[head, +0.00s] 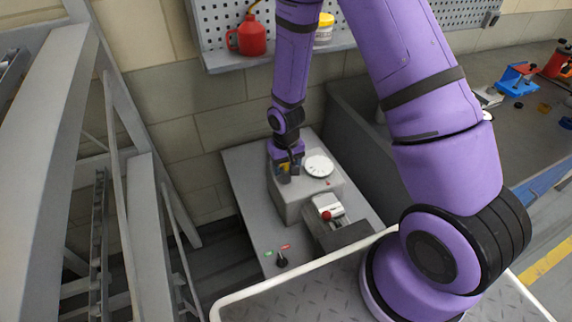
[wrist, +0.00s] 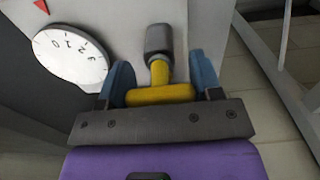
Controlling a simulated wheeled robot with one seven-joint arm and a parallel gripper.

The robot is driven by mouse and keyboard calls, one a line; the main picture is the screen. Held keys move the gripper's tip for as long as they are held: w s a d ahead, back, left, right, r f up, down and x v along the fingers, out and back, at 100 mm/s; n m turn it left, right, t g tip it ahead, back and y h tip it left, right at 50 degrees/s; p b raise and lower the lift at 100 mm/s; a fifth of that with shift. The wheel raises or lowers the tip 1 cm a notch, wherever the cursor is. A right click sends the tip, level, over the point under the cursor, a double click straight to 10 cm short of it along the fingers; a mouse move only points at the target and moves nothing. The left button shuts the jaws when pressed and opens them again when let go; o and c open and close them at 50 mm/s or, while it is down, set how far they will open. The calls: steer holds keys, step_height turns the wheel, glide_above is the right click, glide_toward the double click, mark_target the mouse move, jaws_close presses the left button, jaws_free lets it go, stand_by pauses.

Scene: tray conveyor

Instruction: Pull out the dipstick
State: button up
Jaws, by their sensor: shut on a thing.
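The dipstick (wrist: 160,93) has a yellow T-shaped handle and stands in a dark grey socket on top of a grey housing (head: 290,208). In the head view only a bit of its yellow handle (head: 285,167) shows beside my gripper. My gripper (wrist: 161,84) is shut on the handle, with a blue finger on either side of it. In the head view my gripper (head: 286,172) points down at the housing's top. The shaft below the socket is hidden.
A white numbered dial (head: 318,166) sits close beside my gripper, also in the wrist view (wrist: 70,56). A red-knobbed device (head: 327,212) and a black selector knob (head: 282,259) are in front. A shelf with a red can (head: 247,36) is behind. Grey steel framing stands left.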

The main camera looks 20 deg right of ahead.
steer(key=shift+r, duration=2.9)
steer(key=shift+r, duration=1.95)
